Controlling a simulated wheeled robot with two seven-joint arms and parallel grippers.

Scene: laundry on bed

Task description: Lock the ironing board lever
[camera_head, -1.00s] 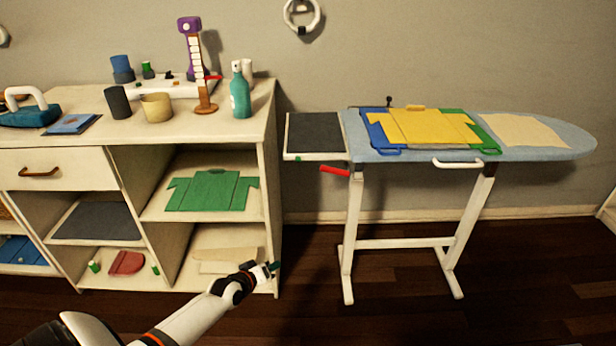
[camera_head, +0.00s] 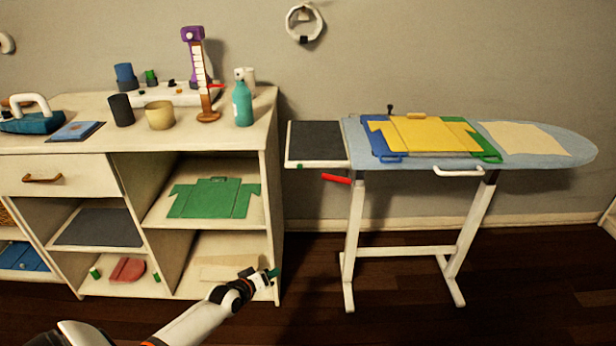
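The ironing board (camera_head: 360,138) stands at the right on white legs, with a light blue top. A red lever (camera_head: 337,179) sticks out to the left from the top of its left leg, under the dark rest plate (camera_head: 316,142). It slants slightly down toward the leg. My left gripper (camera_head: 272,273) is low in front of the shelf unit's right edge, below and left of the lever and well apart from it. A small dark green piece shows at its tip; I cannot tell whether it is held. My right gripper is not in view.
A folding board with a yellow panel (camera_head: 425,134) and a beige cloth (camera_head: 525,139) lie on the ironing board. The white shelf unit (camera_head: 275,215) stands at the left, with a teal spray bottle (camera_head: 242,104) on top. The floor between unit and board legs is clear.

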